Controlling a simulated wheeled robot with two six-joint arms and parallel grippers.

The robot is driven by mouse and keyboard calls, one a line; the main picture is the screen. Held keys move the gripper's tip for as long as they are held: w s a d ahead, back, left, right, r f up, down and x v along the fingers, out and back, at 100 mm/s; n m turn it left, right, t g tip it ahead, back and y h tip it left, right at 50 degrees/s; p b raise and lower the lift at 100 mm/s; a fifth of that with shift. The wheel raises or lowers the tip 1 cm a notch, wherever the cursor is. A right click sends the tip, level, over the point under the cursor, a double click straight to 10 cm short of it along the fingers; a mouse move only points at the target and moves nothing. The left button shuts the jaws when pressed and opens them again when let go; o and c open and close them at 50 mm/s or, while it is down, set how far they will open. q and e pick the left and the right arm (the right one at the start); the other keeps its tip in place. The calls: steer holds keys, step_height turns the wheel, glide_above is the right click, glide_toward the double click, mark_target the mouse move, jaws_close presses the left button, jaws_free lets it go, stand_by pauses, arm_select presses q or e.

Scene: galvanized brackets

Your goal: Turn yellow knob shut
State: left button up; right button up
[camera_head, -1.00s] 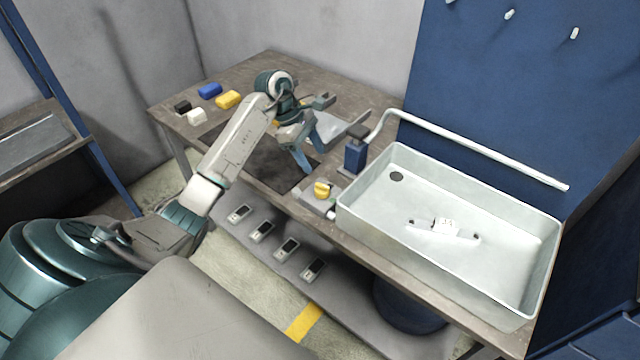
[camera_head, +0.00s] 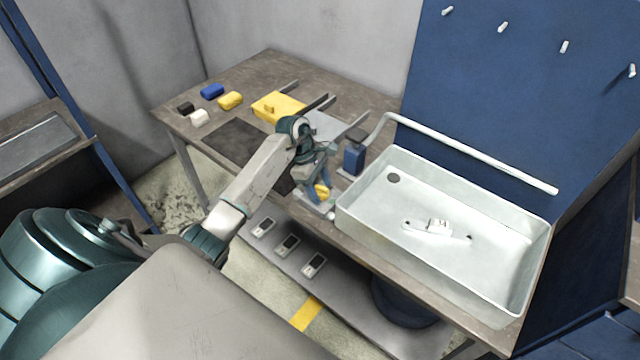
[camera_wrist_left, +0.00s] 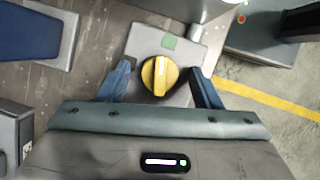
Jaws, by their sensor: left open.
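The yellow knob (camera_head: 321,191) sits on a grey base plate (camera_head: 308,199) at the table's front edge, beside the sink. In the left wrist view my left gripper (camera_wrist_left: 162,84) is open, with one blue finger on each side of the knob and gaps between. My right gripper is not in view.
A white sink (camera_head: 440,270) stands right of the knob. A yellow box (camera_head: 278,107) and several small blocks lie farther back on the table. Several grey devices lie on the lower shelf.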

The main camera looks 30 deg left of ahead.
arm_select(q)
steer(key=c, duration=1)
